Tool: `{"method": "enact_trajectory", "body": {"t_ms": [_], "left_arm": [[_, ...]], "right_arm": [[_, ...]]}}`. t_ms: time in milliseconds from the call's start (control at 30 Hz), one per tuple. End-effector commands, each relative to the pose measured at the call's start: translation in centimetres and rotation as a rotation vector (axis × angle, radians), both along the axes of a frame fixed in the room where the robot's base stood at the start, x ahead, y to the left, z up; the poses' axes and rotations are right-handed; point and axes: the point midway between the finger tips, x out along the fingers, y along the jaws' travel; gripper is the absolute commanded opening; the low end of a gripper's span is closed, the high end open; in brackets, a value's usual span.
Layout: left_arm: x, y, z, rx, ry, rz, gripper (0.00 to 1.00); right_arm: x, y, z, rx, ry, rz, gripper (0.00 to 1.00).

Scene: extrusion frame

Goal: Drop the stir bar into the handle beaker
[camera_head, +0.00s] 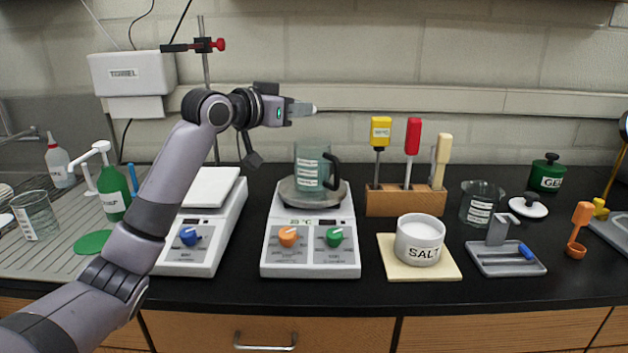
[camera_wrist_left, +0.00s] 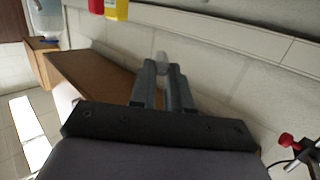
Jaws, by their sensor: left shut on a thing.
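The stir bar, a small pale white piece (camera_head: 314,109), sticks out from the tips of my left gripper (camera_head: 300,110). The wrist view shows the stir bar (camera_wrist_left: 161,58) pinched between the two grey fingers of the left gripper (camera_wrist_left: 163,75). The handle beaker (camera_head: 308,172) is clear teal glass with a dark handle on its right side. It stands upright on the round plate of a white hotplate (camera_head: 310,264). My left gripper is above the beaker's rim in the head view, apart from it. My right gripper is not in view.
Left of the hotplate is a second white device (camera_head: 188,262). To the right are a wooden block with screwdriver-like tools (camera_head: 400,203), a salt jar (camera_head: 420,232) and another beaker (camera_head: 480,203). A clamp stand (camera_head: 205,70) rises behind my arm.

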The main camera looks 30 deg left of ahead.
Motion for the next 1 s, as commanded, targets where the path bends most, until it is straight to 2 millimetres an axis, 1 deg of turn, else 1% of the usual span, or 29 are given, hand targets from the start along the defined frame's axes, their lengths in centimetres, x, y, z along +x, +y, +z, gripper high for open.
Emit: {"method": "enact_trajectory", "body": {"t_ms": [33, 100, 400, 433, 467, 500, 533, 833, 933, 1000], "left_arm": [[0.0, 0.0, -0.7, 0.0, -0.001, 0.0, 0.0], [0.0, 0.0, -1.0, 0.0, -0.001, 0.0, 0.0], [0.0, 0.0, -0.9, 0.0, -0.001, 0.0, 0.0], [0.0, 0.0, -0.9, 0.0, -0.001, 0.0, 0.2], [0.0, 0.0, -0.9, 0.0, -0.001, 0.0, 0.3], [0.0, 0.0, -1.0, 0.0, -0.001, 0.0, 0.43], [0.0, 0.0, -0.9, 0.0, -0.001, 0.0, 0.46], [-0.1, 0.0, -1.0, 0.0, 0.0, 0.001, 0.46], [-0.8, 0.2, -1.0, 0.001, -0.001, 0.002, 0.46], [-1.5, 0.3, -0.9, 0.001, 0.0, 0.001, 0.46]], "right_arm": [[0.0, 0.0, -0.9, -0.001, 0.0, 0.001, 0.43], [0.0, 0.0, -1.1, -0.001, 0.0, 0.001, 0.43], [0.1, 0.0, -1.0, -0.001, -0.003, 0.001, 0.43], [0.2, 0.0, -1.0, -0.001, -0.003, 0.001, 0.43], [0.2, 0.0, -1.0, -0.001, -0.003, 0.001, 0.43], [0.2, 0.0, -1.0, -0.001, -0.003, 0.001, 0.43], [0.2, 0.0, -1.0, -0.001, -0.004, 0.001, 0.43], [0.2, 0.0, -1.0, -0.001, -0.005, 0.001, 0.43], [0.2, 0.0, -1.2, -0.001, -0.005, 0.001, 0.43], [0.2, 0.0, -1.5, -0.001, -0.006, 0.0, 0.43]]}}
